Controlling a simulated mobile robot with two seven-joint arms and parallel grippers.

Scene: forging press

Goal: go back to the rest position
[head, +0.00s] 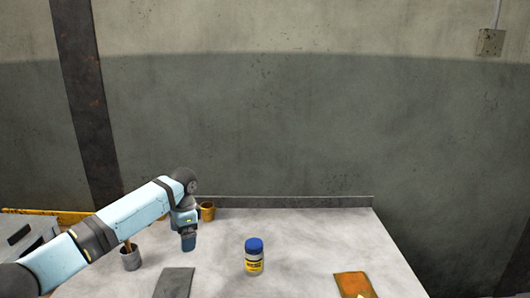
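My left arm reaches in from the left over the table, and my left gripper (188,241) points down above the table's left part. Its fingers are small and seen edge-on, so I cannot tell whether they are open or shut. No held object shows at it. A jar with a blue lid and a yellow label (254,258) stands upright on the light grey table (310,238), to the right of the gripper and apart from it. My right gripper is not in view.
A yellow-brown cup (208,211) stands behind the gripper. A grey cup (131,260) holding a brown stick stands left of it. A dark grey plate (174,283) and an orange-brown pad (354,285) lie near the front. The table's right and back middle are clear.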

